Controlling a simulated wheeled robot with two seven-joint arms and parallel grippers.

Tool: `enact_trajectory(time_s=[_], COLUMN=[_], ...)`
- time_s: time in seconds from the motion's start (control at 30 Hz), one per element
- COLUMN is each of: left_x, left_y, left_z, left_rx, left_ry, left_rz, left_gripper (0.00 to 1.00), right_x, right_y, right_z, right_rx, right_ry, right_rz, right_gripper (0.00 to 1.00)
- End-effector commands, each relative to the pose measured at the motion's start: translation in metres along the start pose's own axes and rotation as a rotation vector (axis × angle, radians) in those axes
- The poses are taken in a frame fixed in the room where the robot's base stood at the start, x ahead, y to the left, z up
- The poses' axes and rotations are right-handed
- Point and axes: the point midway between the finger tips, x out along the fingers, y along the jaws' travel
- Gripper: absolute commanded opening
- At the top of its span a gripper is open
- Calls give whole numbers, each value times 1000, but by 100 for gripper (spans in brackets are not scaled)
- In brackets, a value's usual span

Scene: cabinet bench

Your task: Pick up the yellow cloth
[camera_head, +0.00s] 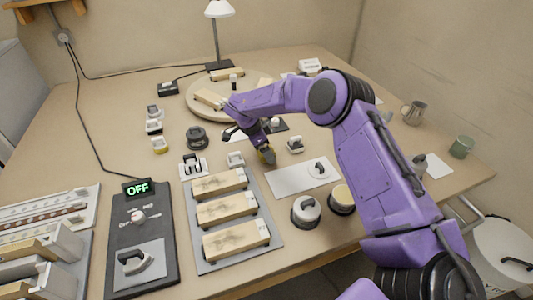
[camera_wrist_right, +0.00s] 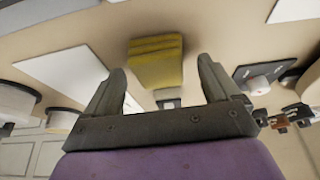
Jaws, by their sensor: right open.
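The yellow cloth (camera_wrist_right: 156,62) shows in the right wrist view as a folded, striped pad on the bench, beyond the fingertips and roughly centred between them. How high the fingers are above the cloth is hard to tell. My left gripper is not in view.
A grey tray with wooden blocks (camera_head: 226,209) lies in front of the gripper. A white sheet (camera_head: 287,181) lies to the right of the cloth, with round-topped pots (camera_head: 306,212) nearer the edge. A round wooden board (camera_head: 202,107) and a lamp (camera_head: 219,10) stand behind.

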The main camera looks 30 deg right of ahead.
Motion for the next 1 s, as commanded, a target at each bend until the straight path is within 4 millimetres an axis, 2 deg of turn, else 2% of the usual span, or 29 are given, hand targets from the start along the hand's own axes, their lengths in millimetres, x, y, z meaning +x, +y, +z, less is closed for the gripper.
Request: enact_trajectory(time_s=[0.07, 0.1, 0.27, 0.53, 0.67, 0.83, 1.0], left_x=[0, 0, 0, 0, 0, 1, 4], left_y=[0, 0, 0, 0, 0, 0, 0], left_z=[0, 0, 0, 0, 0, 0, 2], left_rx=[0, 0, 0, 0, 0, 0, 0], left_ry=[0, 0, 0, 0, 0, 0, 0], left_rz=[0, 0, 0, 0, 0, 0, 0], left_gripper=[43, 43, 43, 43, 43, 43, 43], right_x=[0, 0, 0, -1, -8, -34, -84], right_y=[0, 0, 0, 0, 0, 2, 36], right_z=[0, 0, 0, 0, -3, -12, -12], right_rx=[0, 0, 0, 0, 0, 0, -2], right_ry=[0, 0, 0, 0, 0, -2, -3], right_rz=[0, 0, 0, 0, -1, -2, -5], right_gripper=[89, 83, 31, 30, 30, 30, 30])
